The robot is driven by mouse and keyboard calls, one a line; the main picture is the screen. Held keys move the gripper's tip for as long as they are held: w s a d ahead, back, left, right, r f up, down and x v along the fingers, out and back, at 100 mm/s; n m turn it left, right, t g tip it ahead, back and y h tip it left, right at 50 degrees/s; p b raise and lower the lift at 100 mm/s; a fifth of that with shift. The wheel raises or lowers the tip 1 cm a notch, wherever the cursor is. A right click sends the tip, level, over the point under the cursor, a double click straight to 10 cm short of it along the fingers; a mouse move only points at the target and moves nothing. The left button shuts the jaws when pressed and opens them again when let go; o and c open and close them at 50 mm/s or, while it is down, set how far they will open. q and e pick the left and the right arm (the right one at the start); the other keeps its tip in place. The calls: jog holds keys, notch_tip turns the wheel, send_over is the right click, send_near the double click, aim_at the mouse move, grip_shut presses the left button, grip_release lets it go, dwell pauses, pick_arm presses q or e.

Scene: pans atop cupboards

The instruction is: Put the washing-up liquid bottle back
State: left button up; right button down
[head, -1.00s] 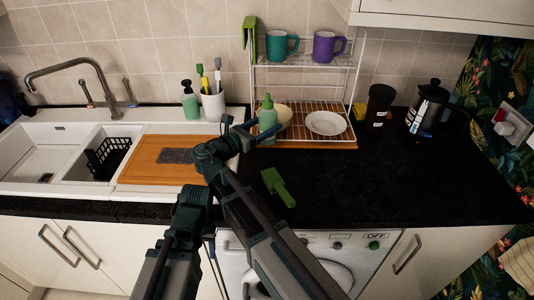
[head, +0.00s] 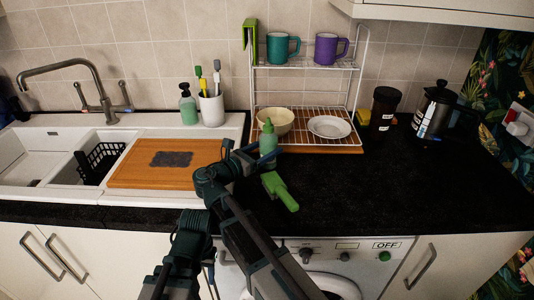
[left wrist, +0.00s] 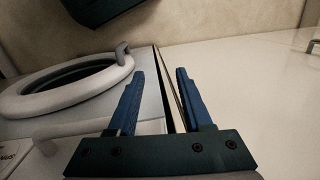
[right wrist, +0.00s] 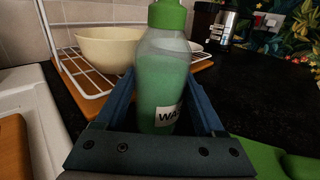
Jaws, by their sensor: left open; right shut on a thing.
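The green washing-up liquid bottle (head: 268,143) is upright in front of the dish rack's left end. My right gripper (head: 255,152) is shut on it. In the right wrist view the bottle (right wrist: 163,80) stands between the two blue fingers, with its green cap up and part of a white label showing. Its base is hidden, so I cannot tell whether it touches the worktop. My left gripper (left wrist: 154,95) is open and empty in the left wrist view, low by the washing machine and cupboard fronts; its fingers are hardly visible in the head view.
The wire dish rack (head: 301,67) holds a cream bowl (head: 276,120), a white plate (head: 329,127) and two mugs above. A green brush-like tool (head: 280,191) lies in front of the bottle. A soap dispenser (head: 188,105) stands by the sink.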

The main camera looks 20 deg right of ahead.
jog(key=shift+f, duration=0.1)
grip_release()
